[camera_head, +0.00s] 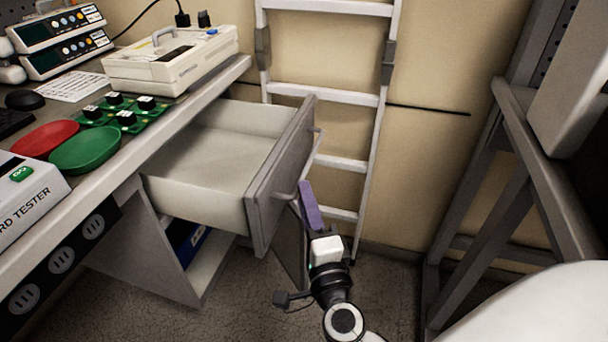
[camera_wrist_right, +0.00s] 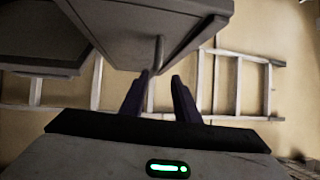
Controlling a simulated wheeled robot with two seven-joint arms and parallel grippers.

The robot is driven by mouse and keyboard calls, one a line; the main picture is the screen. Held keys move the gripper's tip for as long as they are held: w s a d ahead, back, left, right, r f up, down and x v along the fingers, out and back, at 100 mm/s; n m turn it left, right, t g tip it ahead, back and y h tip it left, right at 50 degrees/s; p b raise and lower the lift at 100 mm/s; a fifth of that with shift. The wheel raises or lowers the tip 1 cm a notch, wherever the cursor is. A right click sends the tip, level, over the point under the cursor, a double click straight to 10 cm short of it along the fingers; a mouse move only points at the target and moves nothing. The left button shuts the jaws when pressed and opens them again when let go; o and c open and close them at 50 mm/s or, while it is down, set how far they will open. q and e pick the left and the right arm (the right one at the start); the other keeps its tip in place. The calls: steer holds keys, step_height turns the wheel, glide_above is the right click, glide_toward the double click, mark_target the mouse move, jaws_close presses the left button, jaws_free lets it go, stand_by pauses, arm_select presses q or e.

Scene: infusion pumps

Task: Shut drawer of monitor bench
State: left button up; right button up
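The bench (camera_head: 185,110) on the left has an empty white drawer pulled well out; its grey front panel (camera_head: 283,175) faces right. A thin bar handle (camera_head: 309,160) runs along that panel. My right gripper (camera_head: 306,188) is at the handle's near end, its purple fingers pointing up beside the panel. In the right wrist view the fingers (camera_wrist_right: 161,76) stand apart, with part of the handle (camera_wrist_right: 158,52) just ahead of and between them. I cannot tell whether they touch it. The drawer panel (camera_wrist_right: 135,30) fills the top of that view. My left gripper is out of view.
A white ladder (camera_head: 325,97) leans on the wall behind the drawer. A grey metal frame (camera_head: 520,175) stands at the right. A white device (camera_head: 172,60), green boards, red and green dishes and a tester (camera_head: 28,200) are on the bench top. Floor right of the drawer is clear.

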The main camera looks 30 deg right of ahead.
mark_target(309, 161)
steer(key=w+d+m, duration=0.1)
steer(key=w+d, duration=0.1)
steer(key=w, duration=0.1)
steer(key=w+d+m+g+h, duration=0.1)
steer(key=w+d, duration=0.2)
steer(key=w, duration=0.1)
steer(key=w+d+m+h, duration=0.1)
steer(key=w+d, duration=0.1)
steer(key=w, duration=0.1)
steer(key=shift+w+d+f+m+b, duration=0.2)
steer(key=shift+w+d+m+b, duration=0.1)
steer(key=shift+m+b, duration=0.1)
steer(key=shift+c, duration=0.5)
jaws_close()
